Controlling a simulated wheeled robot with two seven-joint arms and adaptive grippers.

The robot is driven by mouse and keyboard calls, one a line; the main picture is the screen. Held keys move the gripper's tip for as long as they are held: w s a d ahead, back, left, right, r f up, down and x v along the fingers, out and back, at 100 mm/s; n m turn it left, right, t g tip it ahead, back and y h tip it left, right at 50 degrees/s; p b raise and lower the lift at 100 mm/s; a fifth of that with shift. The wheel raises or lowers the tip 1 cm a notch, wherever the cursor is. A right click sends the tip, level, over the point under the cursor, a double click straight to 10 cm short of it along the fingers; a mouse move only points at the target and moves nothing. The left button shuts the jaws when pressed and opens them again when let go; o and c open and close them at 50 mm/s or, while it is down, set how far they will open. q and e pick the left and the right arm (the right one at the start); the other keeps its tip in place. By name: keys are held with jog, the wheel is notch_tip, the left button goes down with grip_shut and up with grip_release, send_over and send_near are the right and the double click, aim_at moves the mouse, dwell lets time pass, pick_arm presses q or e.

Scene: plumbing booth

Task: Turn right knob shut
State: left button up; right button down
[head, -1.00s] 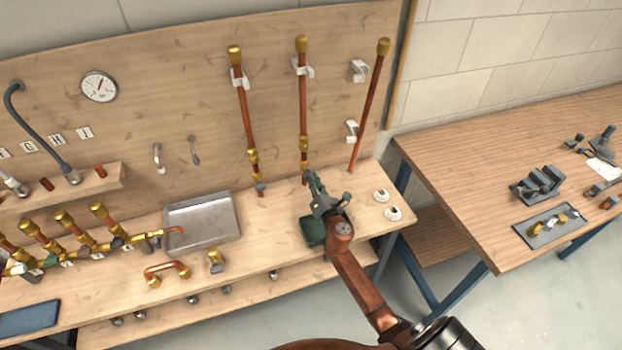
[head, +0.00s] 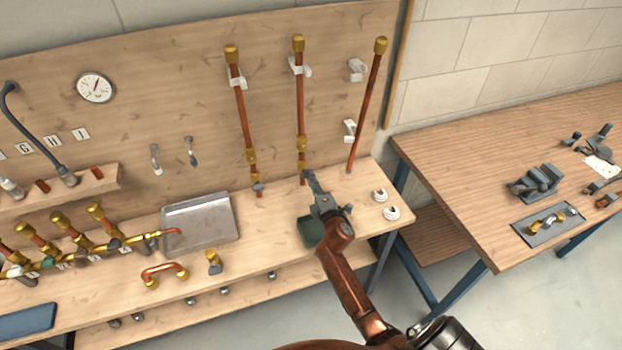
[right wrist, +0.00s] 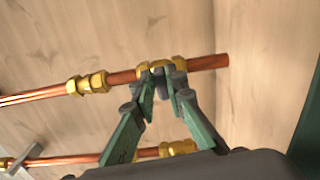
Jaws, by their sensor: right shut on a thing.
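The right knob is the valve handle low on the middle upright copper pipe (head: 300,110). It is mostly hidden by my right gripper (head: 307,174) in the head view. In the right wrist view, the right gripper (right wrist: 162,75) has its fingertips close together at the brass valve body (right wrist: 176,63), shut on the small grey knob. The pipe runs across that view and its bare end points right. The left pipe (head: 242,110) has its own valve with a grey knob (head: 257,187). My left gripper is not in view.
A loose copper pipe (head: 367,105) leans at the right beside white clips. A second table (head: 470,170) stands at the right.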

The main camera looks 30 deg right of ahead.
jog(key=shift+f+m, duration=0.15)
jog(key=shift+m, duration=0.45)
jog(key=c, duration=1.9)
grip_release()
jog(key=shift+c, duration=0.2)
jog(key=shift+s, duration=0.1)
jog(key=v, duration=1.2)
jog(key=shift+a, duration=0.1)
